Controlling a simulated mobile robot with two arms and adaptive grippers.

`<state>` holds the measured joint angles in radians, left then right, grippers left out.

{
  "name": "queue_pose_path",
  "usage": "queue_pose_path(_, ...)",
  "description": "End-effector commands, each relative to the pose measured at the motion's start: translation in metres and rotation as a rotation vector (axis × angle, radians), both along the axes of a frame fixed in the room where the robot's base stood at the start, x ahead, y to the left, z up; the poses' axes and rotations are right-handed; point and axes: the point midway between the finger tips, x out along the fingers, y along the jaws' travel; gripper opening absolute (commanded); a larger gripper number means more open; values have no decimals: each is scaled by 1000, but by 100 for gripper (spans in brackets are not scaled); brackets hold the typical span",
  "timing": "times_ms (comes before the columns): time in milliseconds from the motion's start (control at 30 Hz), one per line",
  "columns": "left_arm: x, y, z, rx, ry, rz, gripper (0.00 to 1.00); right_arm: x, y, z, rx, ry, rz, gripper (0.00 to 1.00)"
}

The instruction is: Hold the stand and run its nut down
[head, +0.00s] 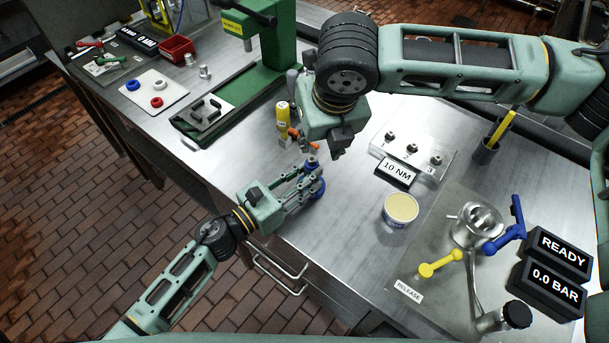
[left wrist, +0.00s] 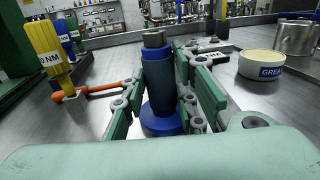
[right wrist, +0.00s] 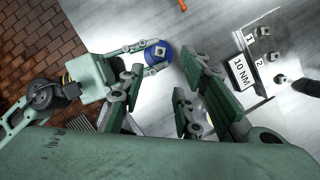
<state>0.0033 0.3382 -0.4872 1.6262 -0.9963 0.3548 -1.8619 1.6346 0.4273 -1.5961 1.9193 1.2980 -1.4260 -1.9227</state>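The blue stand (head: 317,186) is upright near the table's front edge, with a round base and a dark blue column (left wrist: 160,85) in the left wrist view. A small metal nut (left wrist: 153,39) shows at the column's top, also seen from above in the right wrist view (right wrist: 160,52). My left gripper (head: 308,180) has its fingers on both sides of the column, seemingly shut on it. They hide part of the column. My right gripper (head: 337,153) is above and beyond the stand, pointing down, its fingers apart and empty. It is clear of the nut.
A yellow tool (head: 283,122) and an orange handle (head: 296,133) are close behind the stand. A grease tub (head: 400,210), the 10 NM sign (head: 396,173) and a plate with numbered nuts (head: 425,150) lie to the right. A green press (head: 255,70) stands at the back left.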

Motion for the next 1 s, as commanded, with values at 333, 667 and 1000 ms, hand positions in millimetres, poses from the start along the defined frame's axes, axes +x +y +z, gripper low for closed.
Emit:
queue_pose_path(333, 0, 0, 0, 0, 0, 1, 0, 0, 0, 0, 0, 0, 0, 31)
queue_pose_path(667, 0, 0, 0, 1, 1, 1, 0, 1, 0, 1, 22, 11, -57, 16)
queue_pose_path(1000, 0, 1, 0, 1, 1, 1, 0, 16, -8, 7, 259, 139, -732, 0)
